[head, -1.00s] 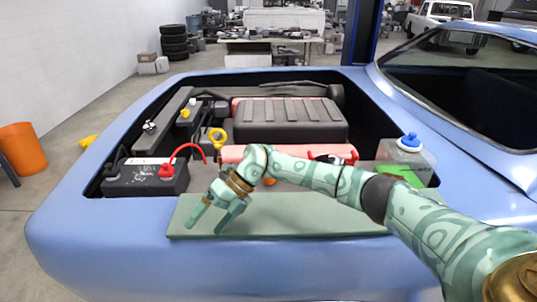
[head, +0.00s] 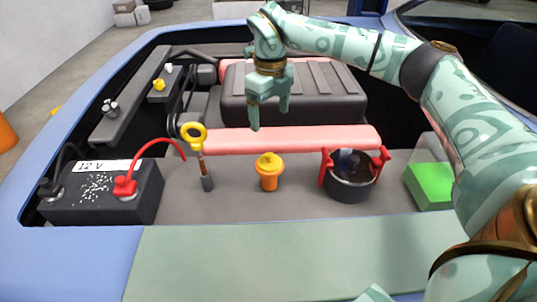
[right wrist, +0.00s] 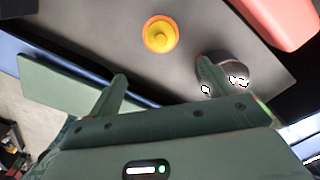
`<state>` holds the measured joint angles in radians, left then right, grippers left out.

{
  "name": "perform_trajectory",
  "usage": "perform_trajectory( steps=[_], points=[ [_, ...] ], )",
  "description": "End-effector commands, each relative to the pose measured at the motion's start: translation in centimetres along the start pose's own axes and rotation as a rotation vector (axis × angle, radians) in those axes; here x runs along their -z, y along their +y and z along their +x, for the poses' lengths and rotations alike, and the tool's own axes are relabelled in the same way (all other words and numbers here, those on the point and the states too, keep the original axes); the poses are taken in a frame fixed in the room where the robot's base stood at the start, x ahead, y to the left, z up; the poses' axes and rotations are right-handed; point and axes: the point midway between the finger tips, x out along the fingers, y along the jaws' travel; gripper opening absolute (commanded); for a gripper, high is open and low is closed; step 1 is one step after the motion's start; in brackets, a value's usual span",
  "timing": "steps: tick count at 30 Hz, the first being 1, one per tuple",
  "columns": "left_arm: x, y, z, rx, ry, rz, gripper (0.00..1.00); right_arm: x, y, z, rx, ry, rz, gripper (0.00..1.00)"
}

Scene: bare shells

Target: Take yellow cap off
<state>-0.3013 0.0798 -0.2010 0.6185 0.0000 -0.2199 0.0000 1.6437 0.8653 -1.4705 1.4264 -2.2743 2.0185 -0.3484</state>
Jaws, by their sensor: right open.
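An orange canister with a yellow cap (head: 268,160) stands upright in the middle of the engine bay, and the cap is seated on it. In the right wrist view the yellow cap (right wrist: 160,35) shows from above, beyond the fingers. My right gripper (head: 268,115) is open and empty, pointing down, above and behind the canister in the head view. Its two spread fingers also show in the wrist view (right wrist: 162,75), apart from the cap. My left gripper is not in view.
A dipstick with a yellow ring (head: 193,134) and a black battery (head: 100,196) stand left. A dark round pot with red handles (head: 350,184) stands right, near a container of green fluid (head: 430,185). A pink bar (head: 290,140) lies behind. A flat green panel (head: 270,260) lies in front.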

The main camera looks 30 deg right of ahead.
Motion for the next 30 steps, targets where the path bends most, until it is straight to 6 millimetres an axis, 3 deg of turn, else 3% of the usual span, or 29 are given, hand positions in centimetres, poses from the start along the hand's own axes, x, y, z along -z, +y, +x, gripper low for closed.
perform_trajectory(
  steps=[3, 9, 17, 26, 30],
  points=[
    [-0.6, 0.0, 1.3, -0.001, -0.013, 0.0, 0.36, 0.0, 0.0, 3.7, -0.002, 0.007, 0.0, 0.83],
    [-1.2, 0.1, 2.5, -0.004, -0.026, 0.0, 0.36, 0.0, 0.0, 8.1, -0.002, 0.004, 0.0, 0.83],
    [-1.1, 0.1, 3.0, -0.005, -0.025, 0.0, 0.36, -0.1, -0.1, 9.9, -0.002, 0.0, 0.001, 0.83],
    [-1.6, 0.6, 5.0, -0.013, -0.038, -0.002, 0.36, -0.5, -0.4, 14.5, -0.002, 0.003, -0.001, 0.83],
    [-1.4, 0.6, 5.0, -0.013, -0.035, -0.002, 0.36, -0.6, -0.4, 14.7, -0.001, -0.001, 0.0, 0.83]
  ],
)
